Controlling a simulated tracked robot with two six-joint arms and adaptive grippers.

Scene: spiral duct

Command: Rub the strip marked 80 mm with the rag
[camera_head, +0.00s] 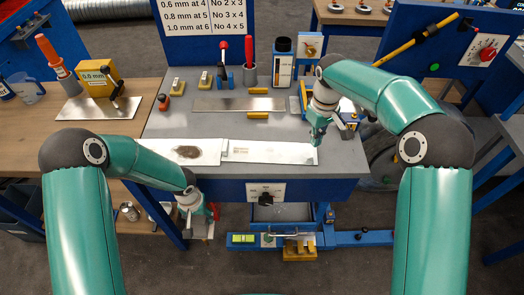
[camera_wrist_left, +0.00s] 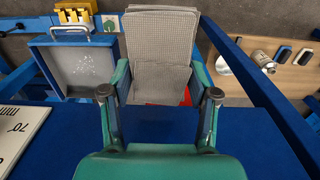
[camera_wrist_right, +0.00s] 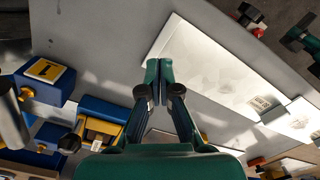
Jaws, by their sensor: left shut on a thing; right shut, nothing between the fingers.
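My left gripper (camera_head: 207,220) hangs in front of the bench's front edge, below its top. In the left wrist view it is shut on a grey waffle-weave rag (camera_wrist_left: 158,58). My right gripper (camera_head: 317,138) is shut and empty, close to the right end of a bright metal strip (camera_head: 275,151). A small label shows on a strip (camera_wrist_right: 225,80) in the right wrist view, too small to read. Left of the bright strip lies another strip (camera_head: 155,147) with a dark brown smudge (camera_head: 188,152). A third strip (camera_head: 225,104) lies further back. I cannot read which is marked 80 mm.
Behind the strips stand a dark bottle (camera_head: 283,62), a red-handled tool (camera_head: 249,55) in a holder and yellow-topped blocks. A wooden side bench (camera_head: 95,125) is at the left. Below the bench front are an open drawer (camera_wrist_left: 80,68) and a blue beam (camera_head: 365,238).

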